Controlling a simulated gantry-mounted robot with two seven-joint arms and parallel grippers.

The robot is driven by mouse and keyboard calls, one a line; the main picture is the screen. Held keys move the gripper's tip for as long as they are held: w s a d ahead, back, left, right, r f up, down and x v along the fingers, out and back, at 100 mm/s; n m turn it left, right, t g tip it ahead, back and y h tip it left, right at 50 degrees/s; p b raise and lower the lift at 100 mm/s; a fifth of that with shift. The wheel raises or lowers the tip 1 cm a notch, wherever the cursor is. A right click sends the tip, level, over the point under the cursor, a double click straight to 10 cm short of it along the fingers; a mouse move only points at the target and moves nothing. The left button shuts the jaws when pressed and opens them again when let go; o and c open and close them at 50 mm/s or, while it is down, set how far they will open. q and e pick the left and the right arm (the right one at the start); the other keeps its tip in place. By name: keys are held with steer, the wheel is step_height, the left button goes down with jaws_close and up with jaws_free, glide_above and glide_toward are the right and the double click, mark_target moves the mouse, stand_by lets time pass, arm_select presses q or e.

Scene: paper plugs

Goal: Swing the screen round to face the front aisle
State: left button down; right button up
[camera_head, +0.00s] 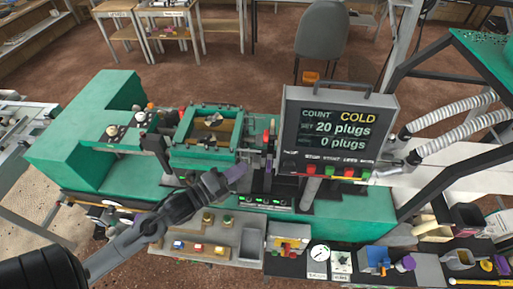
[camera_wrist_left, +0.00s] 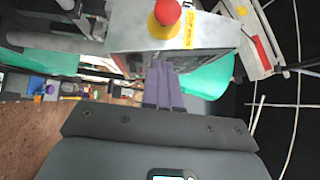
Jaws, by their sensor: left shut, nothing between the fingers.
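The screen (camera_head: 335,130) is a grey-framed dark panel standing over the right part of the green machine. Its face, with "COLD", "20 plugs" and "0 plugs", shows toward the head camera. A row of coloured buttons (camera_head: 335,170) runs along its lower edge. My left gripper (camera_head: 237,173) has purple fingers, shut and empty, to the left of the screen and apart from it. The fingers also show closed in the left wrist view (camera_wrist_left: 163,88). My right gripper is in neither view.
The green machine (camera_head: 120,165) fills the middle, with an open green frame (camera_head: 207,140) behind my left gripper. Ribbed hoses (camera_head: 455,125) and a dark frame stand at right. In the wrist view, a red knob (camera_wrist_left: 167,12) tops a pale box (camera_wrist_left: 125,35) beyond the fingers.

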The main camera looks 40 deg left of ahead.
arm_select(q)
steer(key=w+p, duration=0.1)
steer(key=w, duration=0.2)
steer(key=w+a, duration=0.1)
steer(key=w, duration=0.2)
steer(key=w+p, duration=0.1)
steer(key=w, duration=0.2)
steer(key=shift+w+a+p, duration=0.15)
steer(key=shift+a+p, duration=0.1)
steer(key=shift+p, duration=0.1)
